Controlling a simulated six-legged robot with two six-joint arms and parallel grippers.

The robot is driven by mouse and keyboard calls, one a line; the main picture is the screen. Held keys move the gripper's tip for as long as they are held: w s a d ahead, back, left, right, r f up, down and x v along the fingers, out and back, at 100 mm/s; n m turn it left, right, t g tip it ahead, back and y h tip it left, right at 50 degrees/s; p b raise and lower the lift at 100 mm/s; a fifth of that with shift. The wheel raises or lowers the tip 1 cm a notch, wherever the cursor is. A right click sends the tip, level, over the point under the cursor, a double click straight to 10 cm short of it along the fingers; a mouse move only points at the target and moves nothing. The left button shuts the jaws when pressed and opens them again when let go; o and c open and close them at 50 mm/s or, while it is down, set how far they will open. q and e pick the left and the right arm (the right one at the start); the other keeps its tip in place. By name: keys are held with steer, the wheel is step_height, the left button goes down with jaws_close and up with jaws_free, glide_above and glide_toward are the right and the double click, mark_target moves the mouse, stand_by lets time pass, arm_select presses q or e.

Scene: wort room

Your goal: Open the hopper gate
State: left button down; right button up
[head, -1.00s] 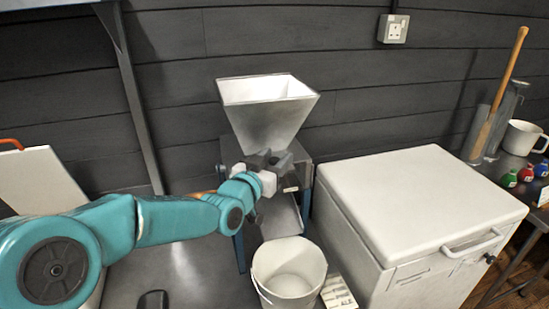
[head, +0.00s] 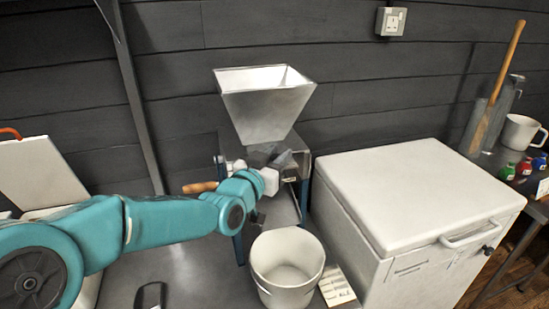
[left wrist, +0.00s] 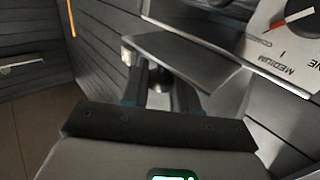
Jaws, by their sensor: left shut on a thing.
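The pale metal hopper (head: 265,105) stands on the mill against the dark wall, wide mouth up. My left gripper (head: 282,160) is just below the hopper, at the front of the mill, and covers much of that part. In the left wrist view, its two dark fingers (left wrist: 160,95) are shut on a small dark round knob (left wrist: 160,82). A flat grey plate (left wrist: 190,58), which looks like the gate, lies just beyond the knob. How far the gate stands open is hard to tell. My right gripper is not in view.
A white bucket (head: 287,285) stands below the mill's front, with a printed card (head: 337,288) beside it. A white chest (head: 415,195) fills the right. A wooden handle (head: 200,187) shows behind my arm. A dial plate (left wrist: 290,45) is close to the gripper.

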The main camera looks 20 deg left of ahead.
arm_select(q)
steer(key=shift+s+d+r, duration=0.2)
steer(key=shift+s, duration=0.1)
steer(key=shift+w+a, duration=0.1)
steer(key=c, duration=1)
jaws_free()
steer(key=shift+o, duration=0.2)
steer(key=shift+f, duration=0.1)
steer(key=shift+a, duration=0.1)
steer(key=s+a+b, duration=0.1)
steer(key=s+a, duration=0.2)
steer(key=s, duration=1.3)
steer(key=shift+s, duration=0.1)
